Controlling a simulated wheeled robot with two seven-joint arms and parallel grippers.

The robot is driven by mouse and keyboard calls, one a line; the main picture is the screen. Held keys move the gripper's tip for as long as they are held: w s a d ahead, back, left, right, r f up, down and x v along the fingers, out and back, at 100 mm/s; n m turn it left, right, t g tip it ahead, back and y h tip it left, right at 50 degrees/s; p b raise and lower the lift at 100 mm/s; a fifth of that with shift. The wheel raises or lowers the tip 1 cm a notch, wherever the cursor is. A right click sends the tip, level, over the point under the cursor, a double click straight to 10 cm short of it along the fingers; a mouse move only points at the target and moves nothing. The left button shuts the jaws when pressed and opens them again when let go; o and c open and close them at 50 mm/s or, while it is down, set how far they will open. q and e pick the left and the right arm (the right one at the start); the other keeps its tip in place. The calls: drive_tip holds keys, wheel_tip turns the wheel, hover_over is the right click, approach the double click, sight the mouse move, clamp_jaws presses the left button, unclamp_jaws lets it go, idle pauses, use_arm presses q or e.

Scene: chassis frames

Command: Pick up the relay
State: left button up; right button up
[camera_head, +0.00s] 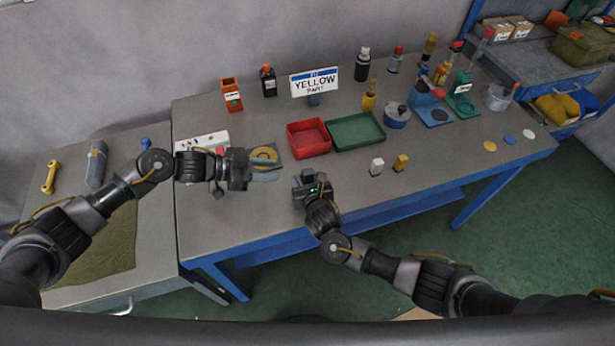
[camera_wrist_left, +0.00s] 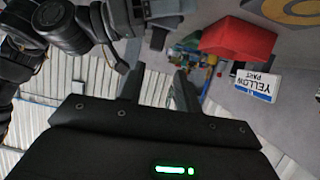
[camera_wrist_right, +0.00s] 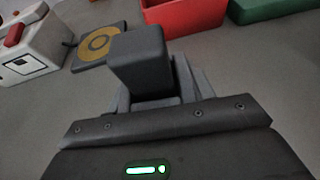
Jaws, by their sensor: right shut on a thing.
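A dark grey block (camera_wrist_right: 138,62), which I take to be the relay, is between the fingers of my right gripper (camera_wrist_right: 155,90) in the right wrist view. In the head view, my right gripper (camera_head: 308,182) is over the front part of the table, shut on this block (camera_head: 308,174). My left gripper (camera_head: 250,172) is to its left, beside the dark pad with a yellow ring (camera_head: 264,154). In the left wrist view, the fingers of my left gripper (camera_wrist_left: 158,88) stand apart with nothing between them.
A red tray (camera_head: 309,150) and a green tray (camera_head: 356,146) lie behind my right gripper. A white box (camera_head: 203,141) is at the left, and a YELLOW PART sign (camera_head: 315,83) stands behind.

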sight(305, 172)
drive_tip(key=shift+w+d, duration=0.1)
drive_tip(key=shift+d, duration=0.05)
use_arm(q)
drive_tip(key=shift+m, duration=0.3)
drive_tip(key=x, duration=0.7)
drive_tip(key=shift+s+d+r, duration=0.1)
drive_tip(key=shift+d+r, duration=0.1)
drive_tip(key=shift+d, duration=0.1)
drive_tip(key=x, duration=0.5)
drive_tip(key=shift+s, duration=0.15)
drive_tip(key=shift+c, duration=0.4)
clamp_jaws()
wheel_tip(305, 172, up, 10)
drive_tip(key=shift+r, duration=0.1)
